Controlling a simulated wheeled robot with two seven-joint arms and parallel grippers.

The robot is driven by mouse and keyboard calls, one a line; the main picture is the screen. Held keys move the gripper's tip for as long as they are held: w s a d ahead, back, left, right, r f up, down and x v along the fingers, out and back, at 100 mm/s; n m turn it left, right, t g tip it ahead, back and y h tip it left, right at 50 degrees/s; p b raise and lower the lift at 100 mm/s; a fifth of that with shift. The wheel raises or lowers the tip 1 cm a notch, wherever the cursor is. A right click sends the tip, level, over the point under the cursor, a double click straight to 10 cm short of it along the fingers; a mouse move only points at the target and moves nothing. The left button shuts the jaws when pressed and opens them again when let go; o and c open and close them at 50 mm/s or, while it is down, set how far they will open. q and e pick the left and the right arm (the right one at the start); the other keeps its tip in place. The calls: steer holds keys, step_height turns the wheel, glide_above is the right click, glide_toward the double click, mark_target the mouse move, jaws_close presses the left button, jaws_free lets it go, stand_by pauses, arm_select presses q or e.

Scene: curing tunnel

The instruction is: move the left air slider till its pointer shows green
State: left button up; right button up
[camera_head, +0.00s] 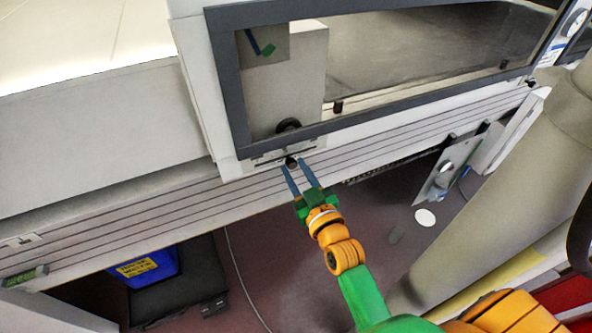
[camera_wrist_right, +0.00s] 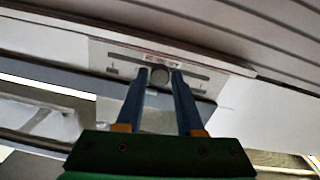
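The slider's round dark knob (camera_head: 291,162) stands on a pale plate (camera_head: 262,160) below the lower left corner of the window. In the right wrist view the knob (camera_wrist_right: 159,75) sits at a dark slot in the plate (camera_wrist_right: 205,87), with small marks above it. My right gripper (camera_head: 295,166) has its two blue fingers on either side of the knob. In the right wrist view the gripper (camera_wrist_right: 160,73) seems open, with narrow gaps beside the knob. A round dial (camera_head: 574,20) is at the top right; its reading is too small to tell. My left gripper is out of view.
A dark-framed window (camera_head: 228,75) fills the upper middle. A grooved pale rail (camera_head: 130,222) runs along the machine's front. A blue bin (camera_head: 150,268) is below at left, and a grey panel with a round white part (camera_head: 445,170) is at right. Open floor lies below.

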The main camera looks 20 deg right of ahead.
jaws_close()
stand_by(1.1)
